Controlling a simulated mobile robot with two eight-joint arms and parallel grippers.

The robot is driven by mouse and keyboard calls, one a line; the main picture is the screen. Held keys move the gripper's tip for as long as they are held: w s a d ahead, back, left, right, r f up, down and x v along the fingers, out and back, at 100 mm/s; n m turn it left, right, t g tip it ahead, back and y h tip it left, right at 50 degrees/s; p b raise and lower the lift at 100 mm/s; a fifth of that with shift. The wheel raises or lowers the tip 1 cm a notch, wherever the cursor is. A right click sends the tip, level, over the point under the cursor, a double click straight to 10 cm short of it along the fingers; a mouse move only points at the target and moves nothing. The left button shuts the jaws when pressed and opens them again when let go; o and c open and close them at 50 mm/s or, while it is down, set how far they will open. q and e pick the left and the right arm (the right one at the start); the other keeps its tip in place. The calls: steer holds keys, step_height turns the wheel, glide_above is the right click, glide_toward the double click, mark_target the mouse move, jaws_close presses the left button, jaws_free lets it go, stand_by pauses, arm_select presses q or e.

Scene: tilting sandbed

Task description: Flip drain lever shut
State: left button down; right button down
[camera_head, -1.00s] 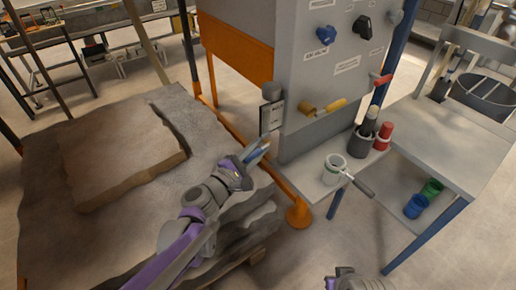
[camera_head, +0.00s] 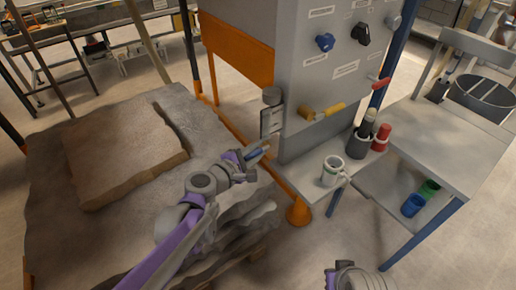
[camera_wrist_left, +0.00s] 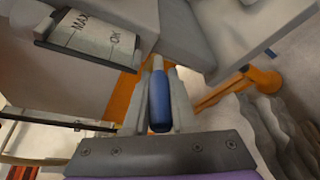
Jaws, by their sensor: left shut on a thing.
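The lever with a blue handle (camera_wrist_left: 160,100), which I take to be the drain lever, sits between the fingers of my left gripper (camera_wrist_left: 159,102) in the left wrist view. The gripper is shut on it. In the head view my left gripper (camera_head: 258,153) is low at the grey cabinet's (camera_head: 312,75) left side, and little of the handle shows. The lever's pivot is hidden. At the bottom edge of the head view my right gripper (camera_head: 345,272) shows in part, away from the cabinet; I cannot tell its jaws.
A plate marked MAX and OK (camera_wrist_left: 92,37) is close beside my left gripper. A mug (camera_head: 332,170) stands on the side table.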

arm_select(q)
steer(key=c, duration=0.7)
jaws_free()
steer(key=shift+c, duration=0.2)
